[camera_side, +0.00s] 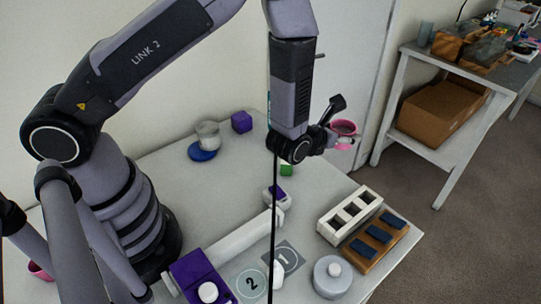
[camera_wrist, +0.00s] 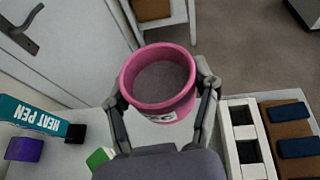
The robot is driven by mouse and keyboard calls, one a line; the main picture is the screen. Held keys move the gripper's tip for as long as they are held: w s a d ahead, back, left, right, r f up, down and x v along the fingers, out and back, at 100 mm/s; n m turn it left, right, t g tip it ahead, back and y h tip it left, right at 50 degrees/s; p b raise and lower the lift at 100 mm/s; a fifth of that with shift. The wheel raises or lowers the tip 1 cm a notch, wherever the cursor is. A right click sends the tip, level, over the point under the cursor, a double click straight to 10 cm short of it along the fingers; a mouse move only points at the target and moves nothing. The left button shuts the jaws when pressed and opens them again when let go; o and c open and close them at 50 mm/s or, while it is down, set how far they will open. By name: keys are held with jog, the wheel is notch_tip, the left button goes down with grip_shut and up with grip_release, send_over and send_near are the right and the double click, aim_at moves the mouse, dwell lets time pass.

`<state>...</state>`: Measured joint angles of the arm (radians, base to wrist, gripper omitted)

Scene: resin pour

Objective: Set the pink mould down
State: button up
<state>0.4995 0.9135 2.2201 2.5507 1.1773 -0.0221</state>
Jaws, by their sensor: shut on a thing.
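The pink mould (camera_wrist: 158,84) is a round, open-topped cup with a white label on its front. In the wrist view it sits between the two fingers of my gripper (camera_wrist: 163,105), which is shut on it. In the side view the pink mould (camera_side: 344,128) is held up in the air beyond the table's back right edge, with my gripper (camera_side: 335,130) around it. Its opening faces up. The inside looks greyish; I cannot tell what it holds.
A white rack (camera_side: 350,213) with square openings and a brown board (camera_side: 375,240) with dark blue blocks stand at the table's right. A round grey lidded pot (camera_side: 332,278) is in front. A green block (camera_side: 287,170) lies behind.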

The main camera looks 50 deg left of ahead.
jog(key=s+a+f+n+g+y, duration=0.2)
jog(key=s+a+n+y, duration=0.4)
jog(key=a, duration=0.4)
jog(key=r+n+g+y, duration=0.2)
jog(key=n+g+y, duration=0.3)
send_over(234, 176)
notch_tip(234, 176, down, 14)
jog(key=shift+f, duration=0.45)
jog(key=shift+f+g, duration=0.1)
jog(key=shift+g, duration=0.2)
jog(key=o, duration=1.2)
